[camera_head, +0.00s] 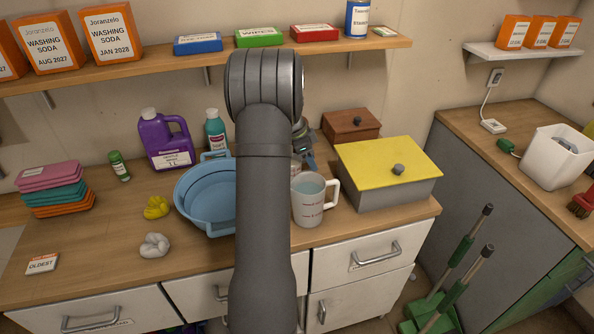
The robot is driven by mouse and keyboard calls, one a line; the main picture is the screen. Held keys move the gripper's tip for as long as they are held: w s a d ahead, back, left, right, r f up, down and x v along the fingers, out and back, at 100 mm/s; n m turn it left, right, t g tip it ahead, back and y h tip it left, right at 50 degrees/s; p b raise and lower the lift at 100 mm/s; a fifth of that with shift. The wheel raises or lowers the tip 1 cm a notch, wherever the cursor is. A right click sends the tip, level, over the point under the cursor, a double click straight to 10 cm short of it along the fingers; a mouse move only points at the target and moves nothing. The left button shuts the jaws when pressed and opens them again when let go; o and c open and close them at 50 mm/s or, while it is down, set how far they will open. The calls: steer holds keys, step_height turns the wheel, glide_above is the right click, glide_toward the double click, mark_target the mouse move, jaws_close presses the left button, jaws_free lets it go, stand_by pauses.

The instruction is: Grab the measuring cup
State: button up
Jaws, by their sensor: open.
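The measuring cup (309,204) is a clear cup with red markings and bluish contents. It stands upright on the wooden counter, its handle to the right. My arm hides its left edge. My gripper (306,157) shows only in part past the right side of my arm, just above and behind the cup in the picture. It is open. The arm hides most of it, and I cannot tell whether it touches the cup.
A blue basin (205,198) stands left of the arm, and a grey box with a yellow lid (375,160) stands close right of the cup. A brown wooden box (350,126) and purple jug (166,143) are behind. The shelf (215,56) runs above.

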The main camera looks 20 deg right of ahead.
steer(key=shift+d+f, duration=0.2)
steer(key=shift+f, duration=0.3)
jaws_close()
steer(key=shift+r, duration=0.15)
